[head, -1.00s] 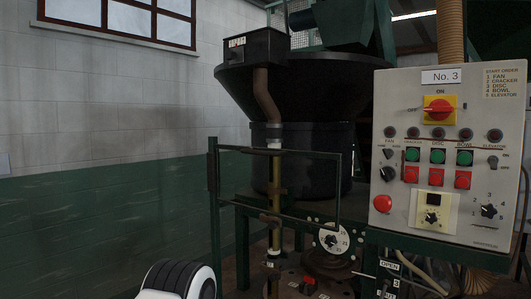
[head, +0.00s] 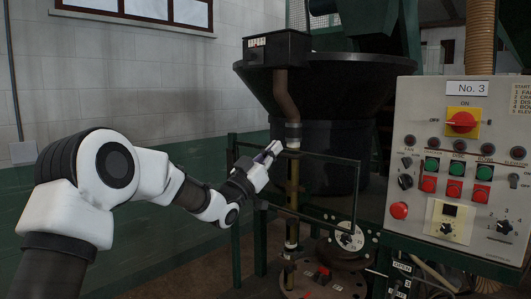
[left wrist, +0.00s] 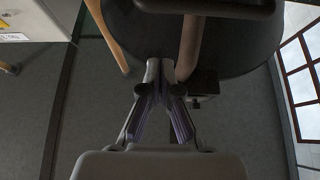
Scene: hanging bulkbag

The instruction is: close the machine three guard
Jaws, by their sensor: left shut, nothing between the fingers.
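The guard of machine three appears to be the thin dark rectangular frame (head: 358,190) in front of the pipe and the black bowl. I cannot tell how far it stands open. My left gripper (head: 274,148) is at the frame's upper bar, left of its middle, in front of the brown pipe. Its fingers are together and empty; contact with the bar cannot be told. The left wrist view shows the shut fingers (left wrist: 167,68) pointing toward the dark bowl, with a bar crossing beyond them. My right gripper is in neither view.
The No. 3 control panel (head: 455,165) stands at the right, with buttons and a red knob. The black bowl (head: 330,85) rises behind the frame. The floor and wall at left are clear.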

